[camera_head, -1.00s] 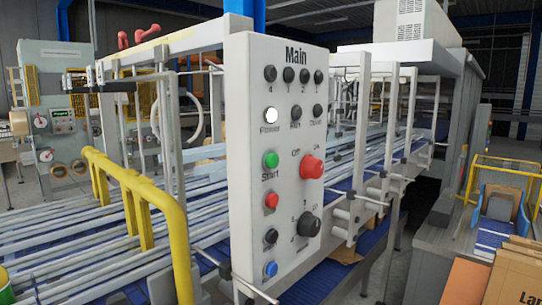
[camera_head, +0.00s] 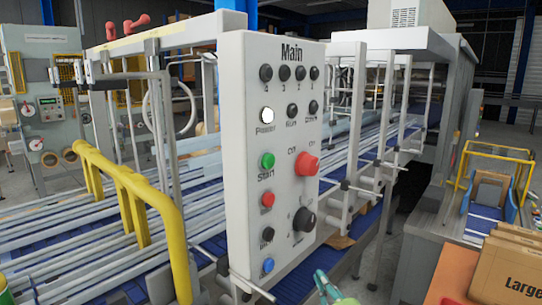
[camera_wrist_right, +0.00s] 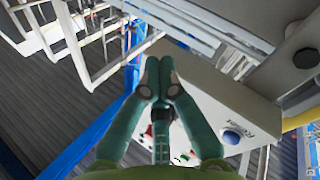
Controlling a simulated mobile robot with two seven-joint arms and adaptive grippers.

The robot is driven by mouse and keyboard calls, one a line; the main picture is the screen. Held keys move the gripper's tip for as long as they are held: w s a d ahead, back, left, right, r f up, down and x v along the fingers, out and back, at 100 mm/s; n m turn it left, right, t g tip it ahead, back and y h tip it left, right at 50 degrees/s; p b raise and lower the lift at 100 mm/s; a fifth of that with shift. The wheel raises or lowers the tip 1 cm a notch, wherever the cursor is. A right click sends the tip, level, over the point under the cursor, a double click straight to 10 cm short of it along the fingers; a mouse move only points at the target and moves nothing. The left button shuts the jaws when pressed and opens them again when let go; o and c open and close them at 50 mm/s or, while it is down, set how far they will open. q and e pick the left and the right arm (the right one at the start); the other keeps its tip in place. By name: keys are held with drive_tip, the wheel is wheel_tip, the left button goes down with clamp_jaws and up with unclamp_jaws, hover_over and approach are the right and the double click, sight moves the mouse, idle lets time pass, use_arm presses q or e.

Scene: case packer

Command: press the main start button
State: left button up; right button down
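The white "Main" control panel (camera_head: 275,220) stands upright in the middle of the head view. Its green Start button (camera_head: 267,160) is on the left column, under the white lit Power button (camera_head: 267,116) and above a red button (camera_head: 267,200). My right gripper (camera_head: 324,284) shows at the bottom edge, below and right of the panel's lower end, apart from the Start button. In the right wrist view its two green fingers (camera_wrist_right: 158,62) meet at the tips, with nothing held. The panel's blue button (camera_wrist_right: 231,137) shows to their right. My left gripper is not in view.
A red knob (camera_head: 306,165) and a black dial (camera_head: 304,220) sit right of the Start column. A yellow rail (camera_head: 130,183) and conveyor run left of the panel. A cardboard box (camera_head: 508,270) stands at the lower right.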

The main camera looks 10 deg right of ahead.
sight(268, 161)
drive_tip(key=s+a+r+n+t+y, duration=0.1)
drive_tip(key=s+r, duration=0.3)
drive_tip(key=r, duration=0.6)
drive_tip(key=s+a+r+n+t+y+p, duration=0.1)
drive_tip(key=s+a+r+n+t+y, duration=0.1)
drive_tip(key=r, duration=0.7)
drive_tip(key=s+a+r+n+t+y+p, duration=0.1)
drive_tip(key=s+r+n+t+y, duration=0.1)
drive_tip(key=s+r+n+y, duration=0.2)
drive_tip(key=s+r, duration=0.3)
drive_tip(key=r, duration=0.3)
drive_tip(key=shift+s+a+r, duration=0.3)
drive_tip(key=shift+s+a, duration=0.1)
drive_tip(key=w+a+b, duration=0.5)
drive_tip(key=w, duration=0.2)
drive_tip(key=shift+a, duration=0.2)
drive_tip(key=shift+w+a, duration=0.1)
drive_tip(key=shift+w, duration=0.05)
